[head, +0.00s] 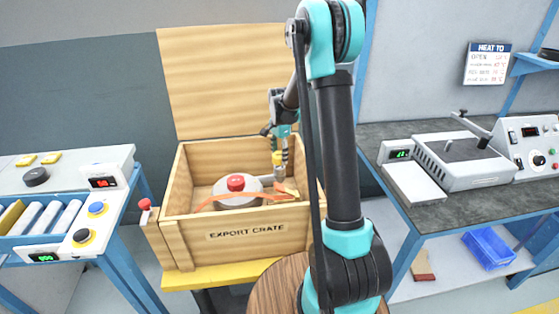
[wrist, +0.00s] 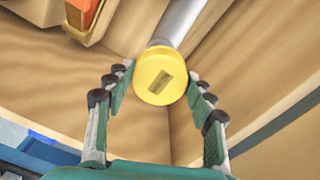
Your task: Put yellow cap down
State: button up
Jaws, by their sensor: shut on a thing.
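The yellow cap (wrist: 160,77) is round with a dark slot in its face. In the wrist view it sits between the two fingertips of my gripper (wrist: 158,85), with a grey tube (wrist: 180,22) directly behind it. I cannot tell if cap and tube are joined. In the head view my gripper (head: 281,150) points down into the open wooden export crate (head: 240,233), shut on the yellow cap (head: 278,157) near the crate's back right. A pale round body with a red cap (head: 235,182) lies in the crate, left of my gripper.
An orange strap (head: 245,198) runs across the crate's inside. The raised lid (head: 222,80) stands behind. A roller bench (head: 40,215) is at the left. A dark bench (head: 460,190) with a heating device (head: 460,158) is at the right.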

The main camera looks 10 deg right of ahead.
aim_at(279, 155)
jog(key=shift+f, duration=1.3)
jog(key=shift+f, duration=0.3)
jog(key=shift+f, duration=0.35)
jog(key=o, duration=0.9)
jog(key=shift+r, duration=0.15)
notch_tip(279, 155, up, 13)
jog(key=shift+r, duration=0.1)
